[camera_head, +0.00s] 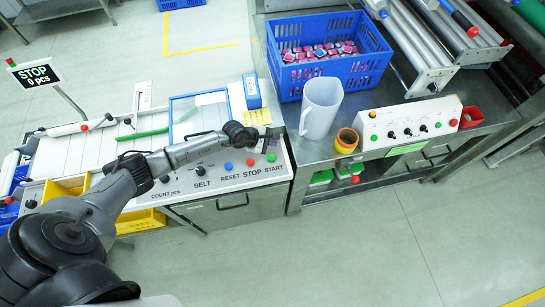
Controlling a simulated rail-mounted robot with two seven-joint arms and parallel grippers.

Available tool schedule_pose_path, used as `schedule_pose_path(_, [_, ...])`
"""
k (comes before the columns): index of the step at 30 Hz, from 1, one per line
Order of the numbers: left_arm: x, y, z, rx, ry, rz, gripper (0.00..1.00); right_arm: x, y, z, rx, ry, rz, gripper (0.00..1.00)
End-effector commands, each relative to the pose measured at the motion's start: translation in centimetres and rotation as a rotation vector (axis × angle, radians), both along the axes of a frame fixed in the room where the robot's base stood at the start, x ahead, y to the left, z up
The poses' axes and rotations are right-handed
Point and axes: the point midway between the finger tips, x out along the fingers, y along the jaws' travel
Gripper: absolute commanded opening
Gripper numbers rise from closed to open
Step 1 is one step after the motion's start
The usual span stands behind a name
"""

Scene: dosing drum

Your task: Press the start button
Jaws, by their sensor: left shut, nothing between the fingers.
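The control panel (210,183) of the left machine carries a row of labelled controls. The green button (271,157) above the label START is at its right end. The red button (250,162) above STOP and the blue button (228,166) above RESET are to its left. My left arm reaches in from the lower left. My left gripper (264,138) is shut and empty, just behind the green button in the picture. I cannot tell its height above the panel. The sign (36,75) reads STOP and 0 pcs. My right gripper is not in view.
A blue crate (335,73) of small packs, a white jug (319,108) and an orange ring-shaped item (346,140) stand on the bench to the right. A second panel (408,125) has more knobs and buttons. The floor (400,240) in front is clear.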

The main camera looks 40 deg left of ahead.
Motion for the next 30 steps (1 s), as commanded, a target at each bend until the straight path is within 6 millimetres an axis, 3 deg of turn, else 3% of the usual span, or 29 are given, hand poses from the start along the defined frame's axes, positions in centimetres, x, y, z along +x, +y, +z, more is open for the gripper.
schedule_pose_path(20, [0.0, -0.1, -0.2, 0.044, -0.025, -0.054, 0.00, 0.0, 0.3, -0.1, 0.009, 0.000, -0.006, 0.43])
schedule_pose_path(30, [-0.1, -0.1, -2.4, 0.043, -0.024, -0.053, 0.00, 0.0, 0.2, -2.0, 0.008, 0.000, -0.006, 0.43])
